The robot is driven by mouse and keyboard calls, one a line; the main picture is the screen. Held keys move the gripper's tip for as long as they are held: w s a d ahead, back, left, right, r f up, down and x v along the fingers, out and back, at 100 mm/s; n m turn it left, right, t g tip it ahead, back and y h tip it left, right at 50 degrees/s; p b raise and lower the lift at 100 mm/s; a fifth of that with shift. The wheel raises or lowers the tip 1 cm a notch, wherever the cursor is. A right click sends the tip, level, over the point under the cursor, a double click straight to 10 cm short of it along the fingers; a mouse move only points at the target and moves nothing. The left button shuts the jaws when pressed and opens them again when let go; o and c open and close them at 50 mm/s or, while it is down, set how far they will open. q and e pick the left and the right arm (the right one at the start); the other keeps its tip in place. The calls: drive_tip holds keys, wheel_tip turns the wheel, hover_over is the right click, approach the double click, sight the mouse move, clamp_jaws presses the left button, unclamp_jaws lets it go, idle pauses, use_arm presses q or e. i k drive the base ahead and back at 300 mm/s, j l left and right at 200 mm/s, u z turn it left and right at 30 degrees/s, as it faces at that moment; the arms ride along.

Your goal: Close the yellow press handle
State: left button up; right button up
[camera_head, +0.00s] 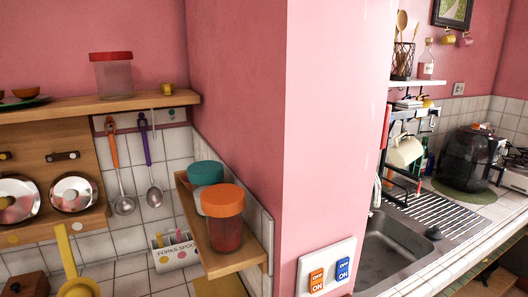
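A yellow handle (66,252) stands nearly upright at the lower left, in front of the tiled wall. Its lower end meets a rounded yellow part (79,289) that the bottom edge of the picture cuts off. The handle leans slightly to the left at its top. The rest of this yellow object is out of view, so I cannot tell what its base looks like. Neither of my grippers shows in the head view.
A small wooden shelf (238,262) holds an orange-lidded jar (224,228) and a teal-lidded jar (205,174). A white utensil box (174,252) stands behind it. A pink wall column (335,130) separates this corner from the sink (390,250).

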sight(76, 286)
drive_tip(key=u, duration=1.3)
